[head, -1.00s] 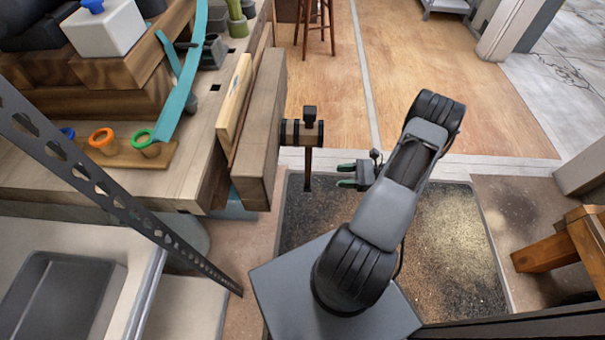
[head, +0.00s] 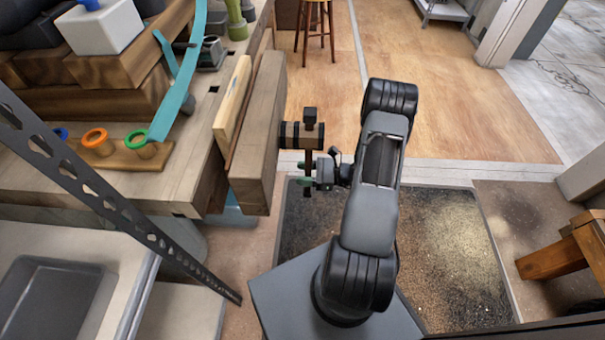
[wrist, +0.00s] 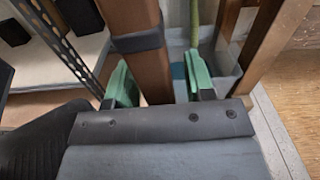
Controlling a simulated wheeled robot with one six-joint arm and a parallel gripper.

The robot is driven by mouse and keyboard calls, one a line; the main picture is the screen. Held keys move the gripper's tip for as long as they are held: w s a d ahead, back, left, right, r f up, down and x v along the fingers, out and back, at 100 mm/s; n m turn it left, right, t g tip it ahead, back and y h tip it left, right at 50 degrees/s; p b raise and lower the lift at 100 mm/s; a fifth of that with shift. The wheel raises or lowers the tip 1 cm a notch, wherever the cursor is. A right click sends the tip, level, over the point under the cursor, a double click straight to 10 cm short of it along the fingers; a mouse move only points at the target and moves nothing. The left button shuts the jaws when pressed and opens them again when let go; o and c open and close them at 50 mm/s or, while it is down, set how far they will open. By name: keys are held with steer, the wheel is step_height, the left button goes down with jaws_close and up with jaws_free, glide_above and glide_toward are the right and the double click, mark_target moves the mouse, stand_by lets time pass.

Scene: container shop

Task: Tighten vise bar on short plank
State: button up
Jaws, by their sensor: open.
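The vise bar (head: 308,162) hangs upright from the dark vise screw head (head: 300,135), in front of the thick wooden vise jaw (head: 258,130). The pale short plank (head: 232,98) stands on edge between that jaw and the bench. My gripper (head: 305,176) is open at the bar's lower part. In the wrist view, the brown bar (wrist: 140,62) runs between my green fingers (wrist: 160,84). It is nearer the left finger, and a gap shows on the right. The bar's lower end is hidden behind my gripper in the wrist view.
The workbench (head: 170,188) fills the left, with ring-topped pegs (head: 97,140) and stacked timber. A perforated metal post (head: 110,200) slants across the lower left. A wooden stool (head: 315,25) stands beyond. Open floor (head: 450,90) lies to the back right.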

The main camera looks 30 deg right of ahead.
steer(key=shift+w+a, duration=0.15)
steer(key=shift+a, duration=0.05)
jaws_close()
stand_by(0.5)
